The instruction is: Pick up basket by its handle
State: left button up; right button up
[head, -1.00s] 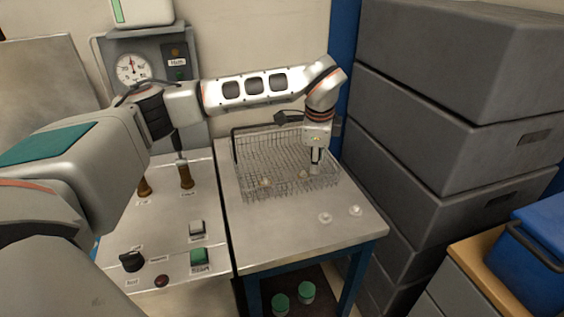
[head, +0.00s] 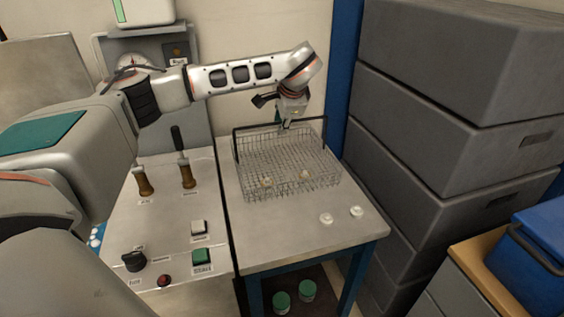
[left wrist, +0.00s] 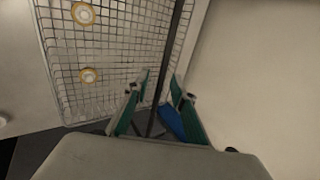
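The wire basket (head: 285,165) stands on the small metal table, its dark handle (head: 262,125) raised along the back side. My left gripper (head: 285,126) is at the middle of the handle's top bar, coming down from above. In the left wrist view the green-lined fingers (left wrist: 160,103) are apart. The dark handle bar (left wrist: 172,55) runs between them with gaps on both sides. I cannot tell how deep the bar sits between the fingers. My right gripper is not in view.
Two white round pieces (head: 326,218) lie on the table (head: 290,242) in front of the basket. A control panel (head: 165,225) with levers and switches adjoins on the left. Stacked grey boxes (head: 440,120) and a blue post (head: 342,75) stand close on the right.

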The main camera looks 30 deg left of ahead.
pick_arm(q)
jog(key=shift+w+a+f, duration=0.1)
jog(key=shift+f, duration=0.15)
grip_shut()
jog(key=shift+r, duration=0.25)
